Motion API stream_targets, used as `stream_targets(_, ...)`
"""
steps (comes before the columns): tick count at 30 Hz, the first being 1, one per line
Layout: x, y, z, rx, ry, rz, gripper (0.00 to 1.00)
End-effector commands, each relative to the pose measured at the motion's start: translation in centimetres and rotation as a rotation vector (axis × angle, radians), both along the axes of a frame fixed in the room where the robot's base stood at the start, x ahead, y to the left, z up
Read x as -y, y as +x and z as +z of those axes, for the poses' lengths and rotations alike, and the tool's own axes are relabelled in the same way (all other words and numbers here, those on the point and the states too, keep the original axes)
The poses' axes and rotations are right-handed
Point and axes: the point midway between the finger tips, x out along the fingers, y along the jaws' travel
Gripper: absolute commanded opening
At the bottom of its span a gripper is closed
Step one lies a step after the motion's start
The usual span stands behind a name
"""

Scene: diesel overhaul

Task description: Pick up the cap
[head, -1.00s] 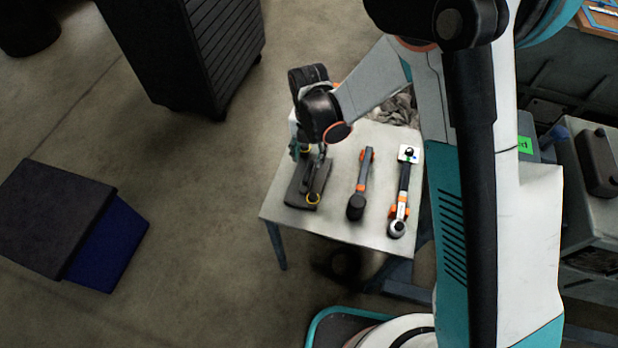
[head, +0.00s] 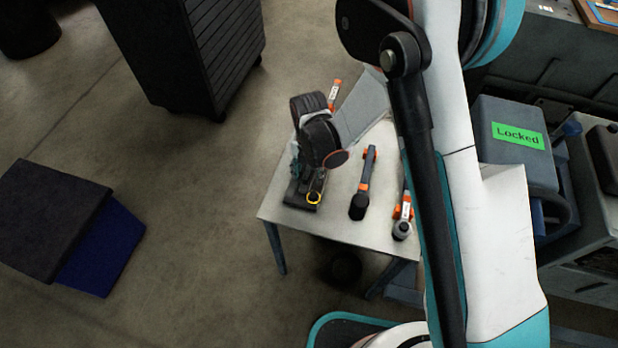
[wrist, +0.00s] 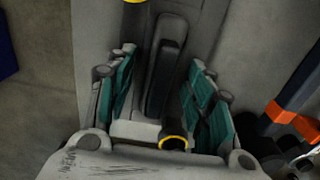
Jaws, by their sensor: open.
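I cannot tell for certain which thing is the cap. A dark elongated piece (wrist: 165,75) with a raised narrow bar lies on the table. A yellow-rimmed ring (wrist: 174,143) is at its near end and shows in the head view (head: 314,198). More yellow shows at the top of the wrist view. My gripper (wrist: 160,92) is open, with its teal-padded fingers on either side of the dark piece, apart from it. In the head view my gripper (head: 306,180) is above the left part of the table and hides much of the piece.
The pale table (head: 330,225) also holds a black-and-orange tool (head: 363,185) and an orange-and-black ratchet-like tool (head: 402,220), partly behind my arm. A grey box with a green "Locked" label (head: 518,135) stands right. A dark cabinet (head: 190,50) stands behind left.

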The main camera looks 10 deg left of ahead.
Motion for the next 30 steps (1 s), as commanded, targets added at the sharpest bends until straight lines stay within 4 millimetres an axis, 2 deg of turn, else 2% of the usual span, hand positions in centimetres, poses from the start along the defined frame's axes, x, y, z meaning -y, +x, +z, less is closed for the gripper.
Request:
stream_targets(2, 0.0, 0.0, 0.1, 0.000, 0.000, 0.000, 0.48)
stream_targets(6, 0.0, 0.0, 0.1, 0.000, 0.000, 0.000, 0.17)
stream_targets(8, 0.0, 0.0, 0.1, 0.000, 0.000, 0.000, 0.03)
stream_targets(9, 0.0, 0.0, 0.1, 0.000, 0.000, 0.000, 0.00)
stream_targets(18, 0.0, 0.0, 0.2, 0.000, 0.000, 0.000, 0.00)
stream_targets(22, 0.0, 0.0, 0.9, 0.000, 0.000, 0.000, 0.00)
stream_targets(26, 0.0, 0.0, 2.6, 0.000, 0.000, 0.000, 0.00)
stream_targets(30, 0.0, 0.0, 5.6, 0.000, 0.000, 0.000, 0.00)
